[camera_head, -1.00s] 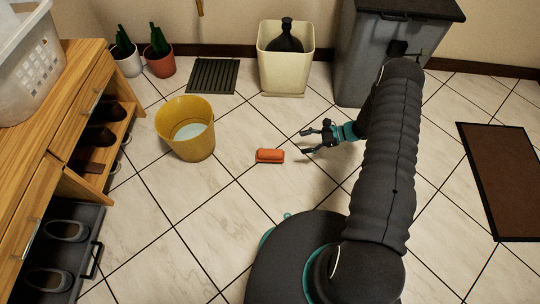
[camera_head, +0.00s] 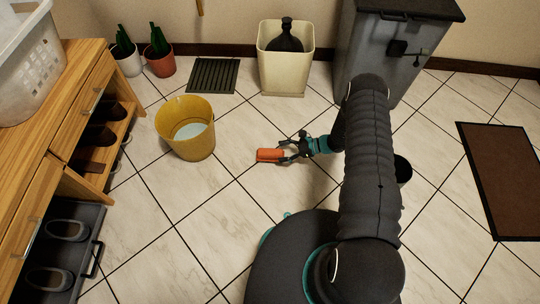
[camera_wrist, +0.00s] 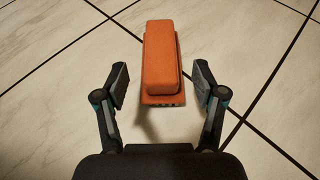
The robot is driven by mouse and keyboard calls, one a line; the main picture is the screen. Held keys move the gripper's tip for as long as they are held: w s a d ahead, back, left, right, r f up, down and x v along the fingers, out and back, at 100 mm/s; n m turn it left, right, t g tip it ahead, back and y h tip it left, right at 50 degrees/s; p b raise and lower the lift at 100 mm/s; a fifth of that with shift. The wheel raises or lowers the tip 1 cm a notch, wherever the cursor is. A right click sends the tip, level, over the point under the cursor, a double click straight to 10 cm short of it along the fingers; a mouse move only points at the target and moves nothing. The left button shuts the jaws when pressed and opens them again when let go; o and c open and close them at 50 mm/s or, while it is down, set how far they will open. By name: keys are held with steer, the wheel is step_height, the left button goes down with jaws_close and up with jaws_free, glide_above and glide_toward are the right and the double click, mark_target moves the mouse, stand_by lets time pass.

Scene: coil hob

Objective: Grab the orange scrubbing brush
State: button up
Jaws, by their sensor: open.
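The orange scrubbing brush (camera_head: 268,155) lies on the tiled floor, to the right of the yellow bucket. My gripper (camera_head: 282,151) is at the brush's right end, with its fingers spread. In the wrist view the brush (camera_wrist: 162,58) points away from me, and its near end lies between the two open fingertips of my gripper (camera_wrist: 161,84). A gap shows on each side of the brush, and neither finger visibly touches it. The bristles underneath are mostly hidden.
The yellow bucket (camera_head: 187,141) with pale liquid stands left of the brush. A cream bin (camera_head: 285,78), a dark grate (camera_head: 213,75) and a grey cabinet (camera_head: 375,60) stand behind. A wooden shelf unit (camera_head: 70,110) is at left. The floor in front of the brush is clear.

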mark_target(275, 152)
steer(key=x, duration=0.5)
steer(key=shift+r, duration=0.2)
steer(key=c, duration=1.3)
